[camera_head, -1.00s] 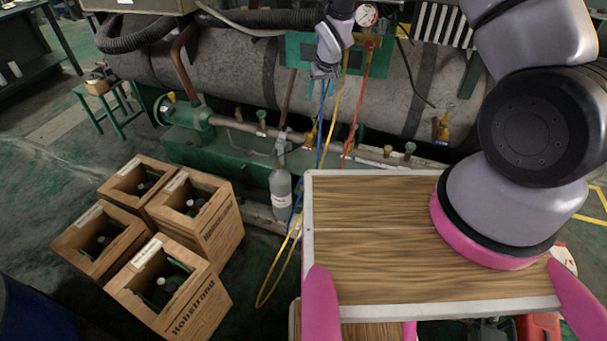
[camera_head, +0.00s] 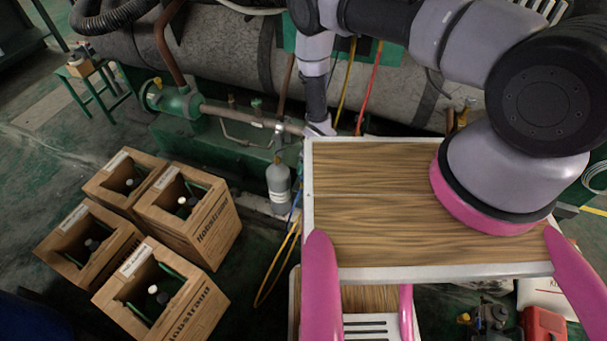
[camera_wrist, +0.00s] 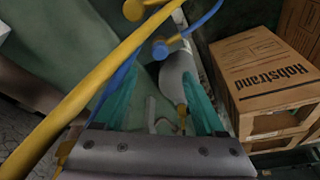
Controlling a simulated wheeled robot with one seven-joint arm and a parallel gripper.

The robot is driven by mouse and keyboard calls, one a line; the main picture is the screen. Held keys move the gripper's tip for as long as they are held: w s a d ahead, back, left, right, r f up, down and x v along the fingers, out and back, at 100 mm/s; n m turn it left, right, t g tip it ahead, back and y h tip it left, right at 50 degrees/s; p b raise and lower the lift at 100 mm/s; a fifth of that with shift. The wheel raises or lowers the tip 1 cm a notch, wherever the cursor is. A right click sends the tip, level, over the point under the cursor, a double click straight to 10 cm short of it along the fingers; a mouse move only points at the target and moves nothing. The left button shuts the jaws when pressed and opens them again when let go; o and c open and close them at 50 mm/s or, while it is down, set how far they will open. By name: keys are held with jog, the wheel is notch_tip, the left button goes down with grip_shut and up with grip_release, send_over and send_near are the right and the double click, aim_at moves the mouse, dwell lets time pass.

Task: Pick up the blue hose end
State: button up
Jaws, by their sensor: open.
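In the wrist view, a blue hose (camera_wrist: 205,22) comes in from the top right and ends in a round blue fitting (camera_wrist: 160,49). This blue hose end appears ahead of my gripper (camera_wrist: 160,103), between and beyond its teal fingers. The fingers are apart, and nothing is clearly held between them. A thick yellow hose (camera_wrist: 75,98) crosses close to the camera, over the left finger, with a blue stretch beside it. In the head view a short piece of the blue hose (camera_head: 296,203) shows left of the table; my fingers are hidden behind my wrist and the table edge.
A grey cylinder (camera_head: 279,184) stands beside the green machine base, left of the wood-topped table (camera_head: 390,210). A yellow hose (camera_head: 272,275) hangs in a loop there. Wooden crates (camera_head: 190,215) with bottles stand at left. A red hose (camera_head: 369,85) hangs behind.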

jog(key=x, duration=0.4)
jog(key=shift+w+f, duration=0.15)
jog(key=shift+f, duration=0.2)
jog(key=shift+x, duration=2.75)
jog(key=shift+d, duration=0.15)
grip_shut()
